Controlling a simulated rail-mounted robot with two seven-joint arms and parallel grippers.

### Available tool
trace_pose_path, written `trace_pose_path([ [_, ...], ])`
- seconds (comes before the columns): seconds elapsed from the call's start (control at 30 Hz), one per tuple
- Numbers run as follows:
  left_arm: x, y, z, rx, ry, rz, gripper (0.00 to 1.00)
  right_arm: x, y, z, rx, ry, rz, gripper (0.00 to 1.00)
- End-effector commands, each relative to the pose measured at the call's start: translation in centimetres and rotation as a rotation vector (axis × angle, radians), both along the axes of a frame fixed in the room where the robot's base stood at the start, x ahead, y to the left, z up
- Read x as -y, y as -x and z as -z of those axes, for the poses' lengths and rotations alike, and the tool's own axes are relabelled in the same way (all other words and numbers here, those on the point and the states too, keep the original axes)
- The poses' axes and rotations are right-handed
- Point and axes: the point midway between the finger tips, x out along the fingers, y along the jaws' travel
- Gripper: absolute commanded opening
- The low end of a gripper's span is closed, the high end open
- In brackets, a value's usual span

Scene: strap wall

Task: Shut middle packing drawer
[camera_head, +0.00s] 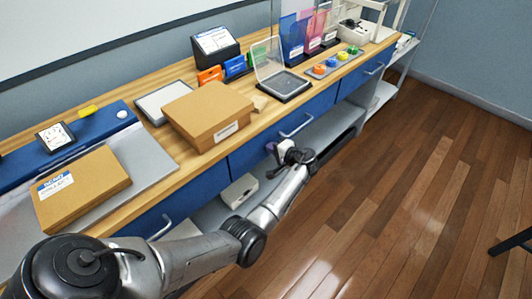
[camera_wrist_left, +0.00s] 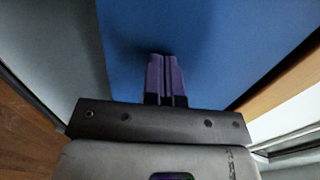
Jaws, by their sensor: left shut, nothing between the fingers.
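The middle packing drawer (camera_head: 253,153) has a blue front with a metal bar handle (camera_head: 297,125) under the wooden bench top. No clear gap shows between its front and the bench edge, so I cannot tell if it stands slightly open. My left gripper (camera_head: 271,148) is at the lower part of this front, left of and below the handle. Its purple fingers (camera_wrist_left: 165,75) are shut together and empty, pointing at the blue drawer face (camera_wrist_left: 200,40) in the left wrist view. I cannot tell whether the tips touch it. My right gripper is not in view.
Another blue drawer with a handle (camera_head: 160,228) is to the left, and one with a handle (camera_head: 375,68) to the right. A cardboard box (camera_head: 195,105) stands on the bench top. A grey shelf with a white box (camera_head: 239,190) lies below. The wooden floor (camera_head: 400,200) is mostly clear.

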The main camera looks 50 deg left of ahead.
Motion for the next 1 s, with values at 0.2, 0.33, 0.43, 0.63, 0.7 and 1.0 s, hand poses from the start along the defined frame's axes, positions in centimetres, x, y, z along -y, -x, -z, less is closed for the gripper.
trace_pose_path([
  [0.2,0.0,-0.6,0.0,0.0,0.0,0.013,0.0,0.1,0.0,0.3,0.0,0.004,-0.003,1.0],
  [0.33,-0.1,-0.6,0.0,-0.001,0.0,0.013,0.0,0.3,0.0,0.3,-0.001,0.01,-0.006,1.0],
  [0.43,-0.1,-0.5,0.0,-0.001,0.0,0.013,0.0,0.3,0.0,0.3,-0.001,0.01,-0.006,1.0],
  [0.63,0.0,-0.5,0.0,-0.001,0.0,0.012,0.0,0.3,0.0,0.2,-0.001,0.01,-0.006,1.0],
  [0.7,0.3,-0.5,0.0,-0.001,0.001,0.012,0.0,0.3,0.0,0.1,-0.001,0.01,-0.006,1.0],
  [1.0,5.0,-0.9,-0.4,0.0,0.004,0.007,0.0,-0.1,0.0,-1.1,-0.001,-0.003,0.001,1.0],
])
